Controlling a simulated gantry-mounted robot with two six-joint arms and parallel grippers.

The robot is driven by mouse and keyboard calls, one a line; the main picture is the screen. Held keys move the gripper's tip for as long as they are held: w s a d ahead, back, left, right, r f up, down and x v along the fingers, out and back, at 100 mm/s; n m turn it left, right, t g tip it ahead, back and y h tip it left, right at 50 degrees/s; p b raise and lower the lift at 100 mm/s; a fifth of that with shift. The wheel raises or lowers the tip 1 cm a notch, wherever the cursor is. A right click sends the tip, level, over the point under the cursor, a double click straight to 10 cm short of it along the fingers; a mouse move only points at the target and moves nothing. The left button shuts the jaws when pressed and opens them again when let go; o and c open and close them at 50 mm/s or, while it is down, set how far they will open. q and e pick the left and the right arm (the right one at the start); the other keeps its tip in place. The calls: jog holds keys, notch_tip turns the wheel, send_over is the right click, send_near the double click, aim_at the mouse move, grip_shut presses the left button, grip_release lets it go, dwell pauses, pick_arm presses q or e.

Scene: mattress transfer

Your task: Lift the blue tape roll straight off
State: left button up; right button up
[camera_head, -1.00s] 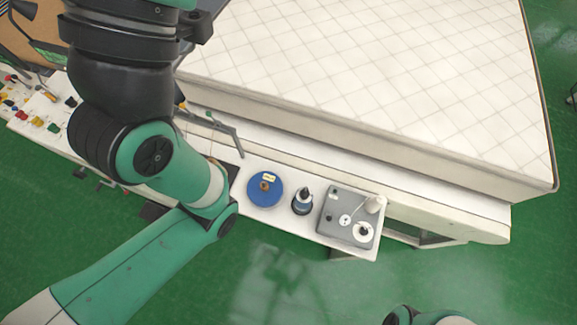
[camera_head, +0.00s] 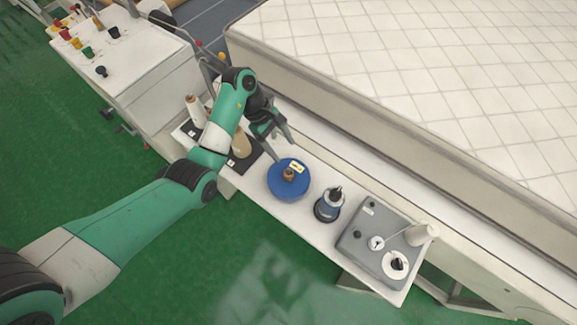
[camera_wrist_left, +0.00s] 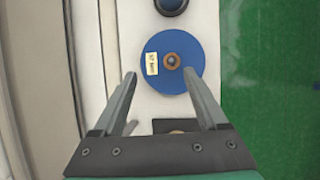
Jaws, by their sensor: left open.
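The blue tape roll (camera_head: 283,186) is a flat blue disc lying on the narrow white table (camera_head: 316,232). A brown core or peg shows at its centre and a pale label on its top. In the left wrist view the blue tape roll (camera_wrist_left: 180,75) lies just beyond and partly between the fingertips. My left gripper (camera_head: 282,150) is open and empty, just up-left of the roll in the head view; its two spread fingers (camera_wrist_left: 160,75) show in the left wrist view, apart from the roll as far as I can tell. My right gripper is not in view.
A dark bottle-like item (camera_head: 328,205) stands right of the roll, then a grey box (camera_head: 375,245) with round white parts. Thread cones (camera_head: 196,112) stand near my left arm. The large quilted mattress (camera_head: 430,90) borders the table's far side.

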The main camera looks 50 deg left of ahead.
aim_at(289, 172)
pick_arm(q)
jog(key=shift+g, duration=0.5)
jog(key=f+b, duration=0.2)
jog(key=s+f+b, duration=0.1)
jog(key=f+b, duration=0.1)
jog(key=f, duration=0.1)
jog(key=d+f+b, duration=0.1)
jog(key=f, duration=0.1)
jog(key=shift+s+d+f+b, duration=0.1)
jog(key=shift+s+f+b, duration=0.05)
jog(key=shift+s+b, duration=0.2)
jog(key=shift+w+d+f, duration=0.1)
jog(key=shift+d+f, duration=0.05)
jog(key=b+x, duration=0.2)
jog(key=x, duration=0.1)
jog(key=b+x, duration=0.1)
jog(key=shift+w+d+f+b, duration=0.15)
jog(key=shift+w+f+b, duration=0.05)
jog(key=shift+w+b, duration=0.1)
jog(key=shift+d+f, duration=0.15)
jog(key=shift+f, duration=0.05)
jog(key=shift+w, duration=0.1)
grip_shut()
